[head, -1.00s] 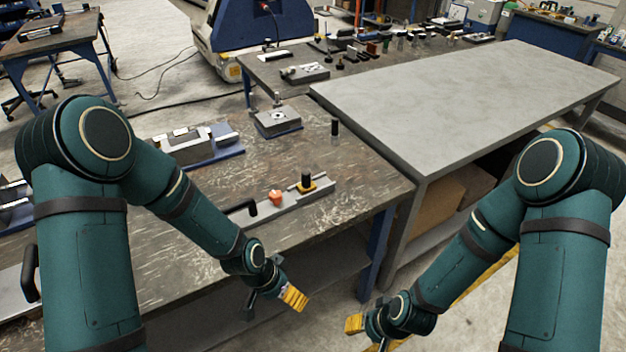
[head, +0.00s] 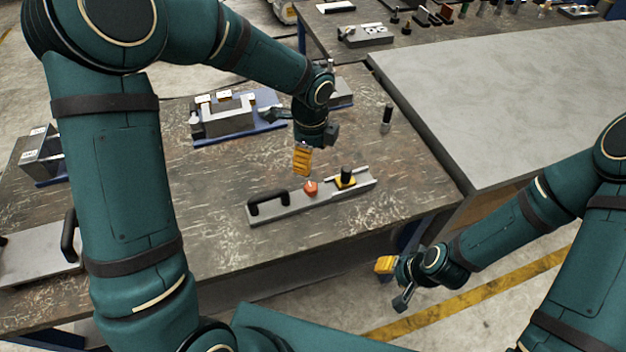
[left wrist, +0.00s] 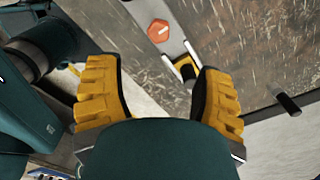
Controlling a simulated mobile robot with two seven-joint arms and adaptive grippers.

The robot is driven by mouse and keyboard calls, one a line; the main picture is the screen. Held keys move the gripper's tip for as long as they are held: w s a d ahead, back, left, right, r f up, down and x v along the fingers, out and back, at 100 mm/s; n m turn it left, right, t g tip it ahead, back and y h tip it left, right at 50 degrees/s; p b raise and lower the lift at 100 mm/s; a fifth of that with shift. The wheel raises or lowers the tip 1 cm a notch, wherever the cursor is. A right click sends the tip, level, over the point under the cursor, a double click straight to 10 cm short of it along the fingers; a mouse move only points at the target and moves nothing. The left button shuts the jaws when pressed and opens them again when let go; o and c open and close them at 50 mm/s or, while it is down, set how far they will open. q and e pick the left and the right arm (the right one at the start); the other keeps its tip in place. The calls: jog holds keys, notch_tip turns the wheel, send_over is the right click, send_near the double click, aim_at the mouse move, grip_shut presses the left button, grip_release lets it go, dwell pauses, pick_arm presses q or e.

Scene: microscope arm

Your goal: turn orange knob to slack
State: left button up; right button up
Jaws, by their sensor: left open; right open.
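The orange knob (head: 310,188) sits on a grey bar-shaped fixture (head: 290,214) on the worktable, between a black handle and a black post with a yellow base. In the left wrist view the orange knob (left wrist: 158,31) shows a pale mark on its top, beyond the fingertips. My left gripper (head: 302,160) points down above and slightly behind the knob, apart from it. Its yellow fingers are spread and empty in the left wrist view (left wrist: 160,88). My right gripper (head: 392,282) is open and empty, off the front right of the worktable.
The black handle (head: 268,202) and the yellow-based post (head: 346,178) flank the knob closely. A grey block fixture on a blue plate (head: 232,115) lies behind left. A black cylinder (head: 387,118) stands behind right. A clear grey table (head: 510,90) adjoins at the right.

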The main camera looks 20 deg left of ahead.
aim_at(311, 186)
pick_arm(q)
notch_tip(311, 186, down, 12)
jog(key=shift+s+f+b, duration=0.1)
jog(key=shift+f+b, duration=0.05)
jog(key=shift+b, duration=0.85)
grip_shut()
